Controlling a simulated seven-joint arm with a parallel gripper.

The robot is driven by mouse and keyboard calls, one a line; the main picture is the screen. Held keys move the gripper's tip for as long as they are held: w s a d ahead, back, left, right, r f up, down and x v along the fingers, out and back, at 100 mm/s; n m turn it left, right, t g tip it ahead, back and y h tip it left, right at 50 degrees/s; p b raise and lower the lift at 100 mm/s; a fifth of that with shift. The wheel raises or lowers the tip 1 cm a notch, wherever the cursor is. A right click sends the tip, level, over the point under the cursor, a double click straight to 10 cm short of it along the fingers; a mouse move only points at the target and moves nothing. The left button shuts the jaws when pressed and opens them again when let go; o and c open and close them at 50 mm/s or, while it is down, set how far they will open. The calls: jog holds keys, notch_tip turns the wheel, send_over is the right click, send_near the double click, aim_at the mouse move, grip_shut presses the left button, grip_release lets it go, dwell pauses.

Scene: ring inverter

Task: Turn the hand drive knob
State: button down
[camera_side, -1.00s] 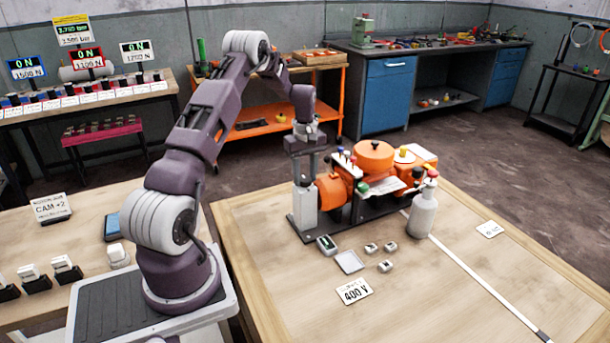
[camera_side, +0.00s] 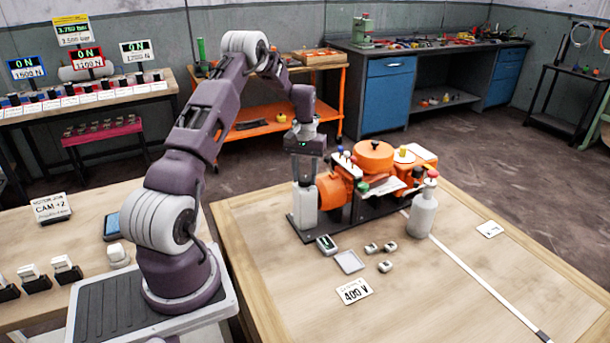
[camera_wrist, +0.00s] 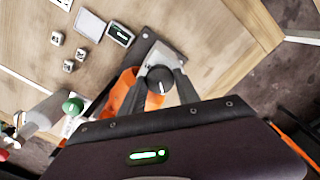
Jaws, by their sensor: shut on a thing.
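The hand drive knob (camera_wrist: 160,79) is a round black knob with a pale pointer line, on top of a pale upright housing. In the wrist view my gripper (camera_wrist: 162,84) has one finger on each side of the knob and is shut on it. In the side view my gripper (camera_side: 304,174) points straight down over the pale housing (camera_side: 306,201) at the left end of the orange machine. The knob is hidden there. The orange machine (camera_side: 374,156) stands on a dark baseplate (camera_side: 335,217).
A pale bottle (camera_side: 423,215) stands at the machine's right front. A small display box (camera_side: 327,244), a square plate (camera_side: 350,262), several small blocks and a "400 V" card (camera_side: 354,291) lie in front. The front of the wooden table is mostly clear.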

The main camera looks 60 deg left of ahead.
aim_at(305, 178)
jog(key=m, duration=0.5)
jog(key=shift+m, duration=0.3)
jog(key=m, duration=0.4)
jog(key=shift+m, duration=0.3)
jog(key=c, duration=0.9)
grip_release()
notch_tip(305, 178, up, 7)
jog(key=shift+r, duration=0.1)
